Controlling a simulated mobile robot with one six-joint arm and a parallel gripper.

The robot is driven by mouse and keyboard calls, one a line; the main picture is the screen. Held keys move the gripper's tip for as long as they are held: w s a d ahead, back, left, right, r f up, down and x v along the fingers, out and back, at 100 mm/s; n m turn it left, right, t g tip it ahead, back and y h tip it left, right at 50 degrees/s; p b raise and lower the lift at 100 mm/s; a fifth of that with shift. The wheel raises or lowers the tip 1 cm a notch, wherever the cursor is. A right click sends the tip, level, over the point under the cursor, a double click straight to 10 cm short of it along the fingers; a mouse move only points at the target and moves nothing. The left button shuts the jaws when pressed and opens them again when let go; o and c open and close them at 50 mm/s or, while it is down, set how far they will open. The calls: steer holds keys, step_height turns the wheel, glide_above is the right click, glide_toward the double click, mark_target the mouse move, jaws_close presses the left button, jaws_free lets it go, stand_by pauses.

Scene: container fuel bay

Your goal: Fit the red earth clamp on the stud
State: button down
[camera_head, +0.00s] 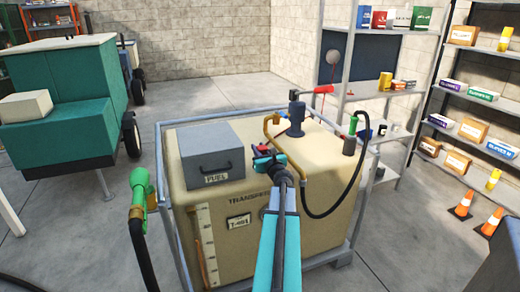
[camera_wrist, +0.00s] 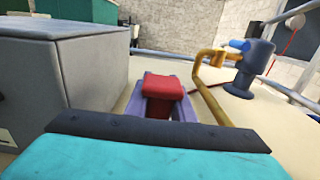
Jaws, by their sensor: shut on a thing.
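The red earth clamp (camera_wrist: 163,88) is held in my gripper (camera_wrist: 168,105) in the wrist view, its red top between the grey-purple fingers. A thin red line runs from behind it to the right. In the head view my gripper (camera_head: 268,157) is over the top of the beige tank (camera_head: 235,205), just right of the grey fuel box, with a small red part of the clamp (camera_head: 275,142) showing. I cannot make out the stud in either view. The gap between clamp and tank top is hard to judge.
The grey fuel box (camera_head: 211,152) stands close on the left. A blue pump (camera_head: 295,120) with a yellow pipe (camera_wrist: 204,72) stands behind on the right. A black hose (camera_head: 357,180) loops over the tank's right side. A metal frame rail (camera_head: 163,200) surrounds the tank.

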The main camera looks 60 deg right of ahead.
steer(key=c, duration=1.4)
jaws_free()
steer(key=shift+c, duration=0.2)
steer(key=shift+s+a, duration=0.1)
steer(key=v, duration=1.1)
steer(key=shift+r+p, duration=0.15)
steer(key=shift+p, duration=0.15)
steer(key=shift+a+p, duration=0.1)
steer(key=shift+p, duration=0.5)
steer(key=shift+p+v, duration=1.2)
steer(key=shift+p, duration=1.9)
